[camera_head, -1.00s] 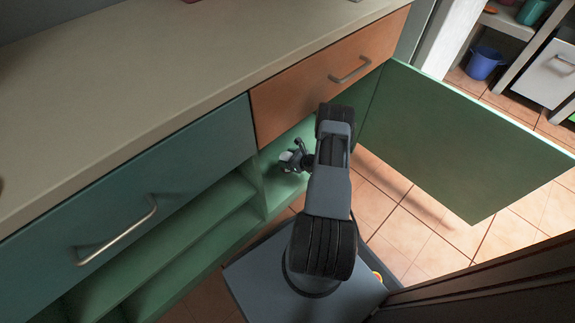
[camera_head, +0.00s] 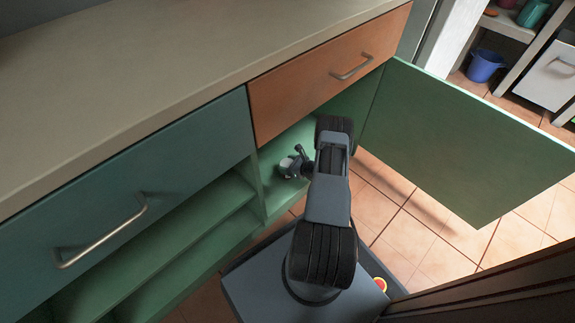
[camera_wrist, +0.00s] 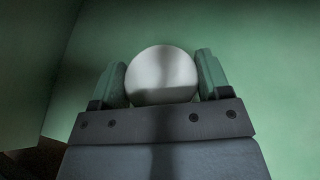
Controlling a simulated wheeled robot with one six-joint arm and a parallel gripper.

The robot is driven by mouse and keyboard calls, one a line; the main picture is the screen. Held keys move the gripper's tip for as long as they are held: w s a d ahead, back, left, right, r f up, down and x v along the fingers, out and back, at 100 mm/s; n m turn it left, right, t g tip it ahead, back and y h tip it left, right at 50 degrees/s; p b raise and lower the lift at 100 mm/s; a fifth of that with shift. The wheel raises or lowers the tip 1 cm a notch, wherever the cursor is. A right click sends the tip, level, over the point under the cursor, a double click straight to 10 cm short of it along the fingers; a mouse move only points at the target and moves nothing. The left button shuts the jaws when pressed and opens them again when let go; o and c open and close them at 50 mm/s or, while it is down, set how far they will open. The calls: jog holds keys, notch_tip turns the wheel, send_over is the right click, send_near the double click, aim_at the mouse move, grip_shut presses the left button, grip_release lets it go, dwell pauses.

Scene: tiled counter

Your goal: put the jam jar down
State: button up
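The jam jar shows as a pale round top (camera_wrist: 162,74) in the wrist view, seen from above. My gripper (camera_wrist: 162,80) has one finger on each side of it, and both fingers look to be against it. In the head view the jar (camera_head: 287,167) is a small pale shape at my gripper (camera_head: 295,163), low in the open green cupboard (camera_head: 264,192) under the orange drawer. Whether the jar's base touches the cupboard floor is hidden.
The cupboard's green door (camera_head: 465,145) stands wide open to the right of my arm. The orange drawer (camera_head: 320,85) is closed above. Open green shelves (camera_head: 190,235) lie to the left. The counter top (camera_head: 180,80) looks clear.

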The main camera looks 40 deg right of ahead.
jog(key=o, duration=0.5)
jog(key=shift+c, duration=0.2)
jog(key=shift+r+p, duration=0.25)
jog(key=shift+p, duration=0.1)
jog(key=p+v, duration=0.4)
jog(key=v, duration=0.8)
jog(key=shift+f, duration=0.1)
